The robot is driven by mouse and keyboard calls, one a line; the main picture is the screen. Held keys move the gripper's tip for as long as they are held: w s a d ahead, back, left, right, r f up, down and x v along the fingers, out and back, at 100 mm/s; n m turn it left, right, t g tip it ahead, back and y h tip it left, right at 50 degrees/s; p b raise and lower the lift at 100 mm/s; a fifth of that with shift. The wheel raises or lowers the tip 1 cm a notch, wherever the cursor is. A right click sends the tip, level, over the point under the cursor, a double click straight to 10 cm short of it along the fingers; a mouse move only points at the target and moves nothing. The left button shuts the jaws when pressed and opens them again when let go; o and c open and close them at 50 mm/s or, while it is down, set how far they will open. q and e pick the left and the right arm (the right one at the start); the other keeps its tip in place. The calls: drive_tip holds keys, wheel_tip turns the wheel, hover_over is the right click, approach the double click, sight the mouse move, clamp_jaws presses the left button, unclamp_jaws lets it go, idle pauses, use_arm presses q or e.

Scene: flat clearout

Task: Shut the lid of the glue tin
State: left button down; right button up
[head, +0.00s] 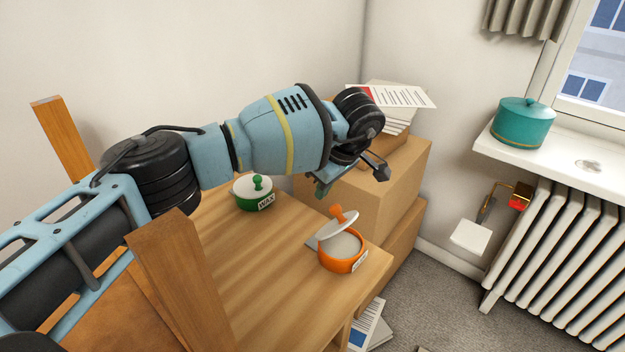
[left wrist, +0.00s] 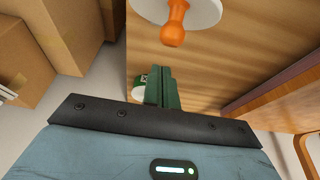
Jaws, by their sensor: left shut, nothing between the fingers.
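The orange tin (head: 341,262) stands near the front right corner of the wooden table; its label is too small to read surely. Its white lid (head: 335,229) with an orange knob (head: 338,213) is open, tilted up at the back. In the left wrist view the lid (left wrist: 200,8) and knob (left wrist: 174,24) show at the top, beyond the fingers. My left gripper (head: 322,188) is above the table, behind and above the lid, apart from it. Its green fingers (left wrist: 162,88) are shut and empty. My right gripper is in neither view.
A green tin labelled WAX (head: 254,193), with its white lid on, stands further back on the table (head: 262,285). Cardboard boxes (head: 385,185) with papers on top stand behind the table. A teal pot (head: 523,123) sits on the windowsill above a radiator (head: 560,265).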

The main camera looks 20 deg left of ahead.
use_arm(q)
drive_tip(key=shift+d, duration=0.3)
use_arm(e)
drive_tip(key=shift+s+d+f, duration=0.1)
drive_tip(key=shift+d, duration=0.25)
use_arm(q)
drive_tip(key=shift+r, duration=0.15)
drive_tip(key=shift+r+p, duration=0.6)
drive_tip(key=shift+r, duration=0.1)
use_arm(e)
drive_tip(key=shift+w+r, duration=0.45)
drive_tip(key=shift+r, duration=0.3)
use_arm(q)
drive_tip(key=v, duration=0.7)
drive_tip(key=shift+d+r, duration=0.2)
drive_tip(key=shift+r, duration=0.2)
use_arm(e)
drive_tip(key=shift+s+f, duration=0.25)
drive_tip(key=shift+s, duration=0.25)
